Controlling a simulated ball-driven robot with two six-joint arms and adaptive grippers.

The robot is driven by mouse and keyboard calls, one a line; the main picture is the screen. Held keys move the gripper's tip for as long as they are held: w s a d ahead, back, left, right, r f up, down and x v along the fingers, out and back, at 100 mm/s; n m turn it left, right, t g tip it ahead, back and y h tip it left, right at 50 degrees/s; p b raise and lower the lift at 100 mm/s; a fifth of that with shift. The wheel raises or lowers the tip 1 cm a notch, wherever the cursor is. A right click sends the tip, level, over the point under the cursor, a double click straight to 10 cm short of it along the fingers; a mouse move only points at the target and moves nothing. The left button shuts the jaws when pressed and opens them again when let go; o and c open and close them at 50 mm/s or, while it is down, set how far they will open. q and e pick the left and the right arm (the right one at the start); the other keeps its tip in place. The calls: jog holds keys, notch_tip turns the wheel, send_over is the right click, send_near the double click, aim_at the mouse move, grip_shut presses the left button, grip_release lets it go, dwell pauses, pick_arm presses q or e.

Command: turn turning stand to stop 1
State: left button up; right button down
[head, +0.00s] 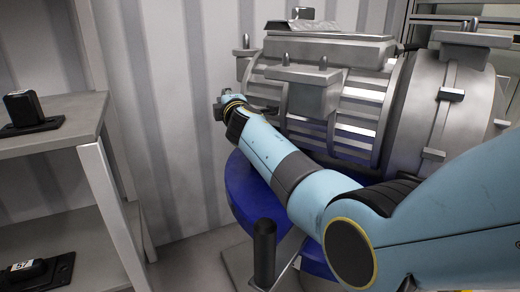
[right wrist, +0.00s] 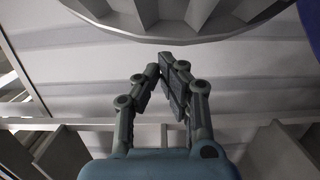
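The turning stand's blue round plate (head: 250,190) shows below the big grey drive unit (head: 345,100) that rests on it. A metal lever with an upright black grip (head: 264,250) stands at the plate's front. My right arm crosses in front of the unit, and my right gripper (head: 228,98) is at the unit's left end; touch cannot be told. In the right wrist view the right gripper's fingers (right wrist: 160,66) lean together with a narrow empty gap between the pads. A grey ribbed round part (right wrist: 200,15) lies ahead of the fingertips. My left gripper is not in view.
A grey shelf (head: 50,135) stands at the left, with a black device (head: 24,108) on top and another black device (head: 25,272) on the lower board. A pale corrugated wall (head: 180,120) is behind. Floor shows between shelf and stand.

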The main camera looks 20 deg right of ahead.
jog(key=shift+w+d, duration=0.1)
jog(key=shift+d, duration=0.05)
dwell(0.3)
jog(key=s, duration=0.7)
jog(key=shift+s+a, duration=0.25)
jog(key=shift+a, duration=0.15)
